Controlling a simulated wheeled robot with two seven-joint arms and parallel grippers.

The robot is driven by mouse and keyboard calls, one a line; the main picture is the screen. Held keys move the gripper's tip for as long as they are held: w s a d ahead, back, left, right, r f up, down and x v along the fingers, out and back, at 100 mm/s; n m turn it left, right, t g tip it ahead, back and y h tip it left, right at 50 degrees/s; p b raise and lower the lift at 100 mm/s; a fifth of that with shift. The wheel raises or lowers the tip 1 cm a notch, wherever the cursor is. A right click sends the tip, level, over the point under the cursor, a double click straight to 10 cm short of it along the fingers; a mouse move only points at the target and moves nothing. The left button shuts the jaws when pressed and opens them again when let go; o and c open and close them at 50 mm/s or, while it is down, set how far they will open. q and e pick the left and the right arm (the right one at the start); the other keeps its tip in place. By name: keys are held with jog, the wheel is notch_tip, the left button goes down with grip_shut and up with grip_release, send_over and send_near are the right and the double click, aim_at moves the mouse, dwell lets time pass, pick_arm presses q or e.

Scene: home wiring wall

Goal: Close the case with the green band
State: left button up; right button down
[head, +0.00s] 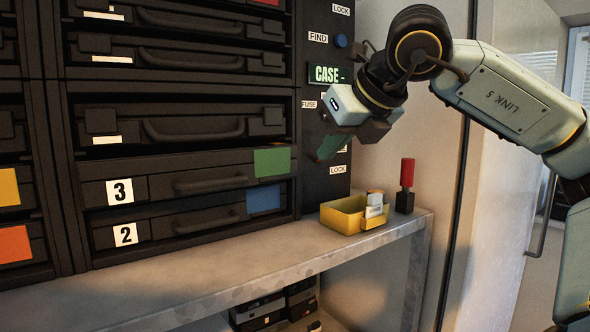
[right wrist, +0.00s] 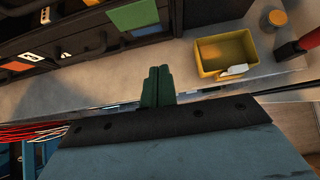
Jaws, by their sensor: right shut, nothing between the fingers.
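The case with the green band (head: 160,186) sits low in the black rack, with a label 3 on the left of its front and a handle in the middle. Its green band (head: 272,162) is at the right end of the front, and it also shows at the top of the right wrist view (right wrist: 134,15). I cannot tell how far the case stands out. My right gripper (head: 326,150) is right of the green band, in front of the black panel, apart from the case as far as I can tell. Its fingers (right wrist: 158,82) are together and empty. My left gripper is out of view.
A case with a blue band (head: 264,199) and label 2 lies directly below. A yellow bin (head: 342,216) and a red-handled tool (head: 406,178) stand on the grey ledge (head: 250,262) at right. The ledge before the cases is clear. A labelled black panel (head: 322,107) borders the rack.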

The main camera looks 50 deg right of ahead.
jog(key=w+d+f+p, duration=0.2)
jog(key=w+f, duration=0.3)
jog(key=w, duration=0.5)
jog(key=shift+f+p, duration=0.3)
jog(key=shift+p, duration=0.2)
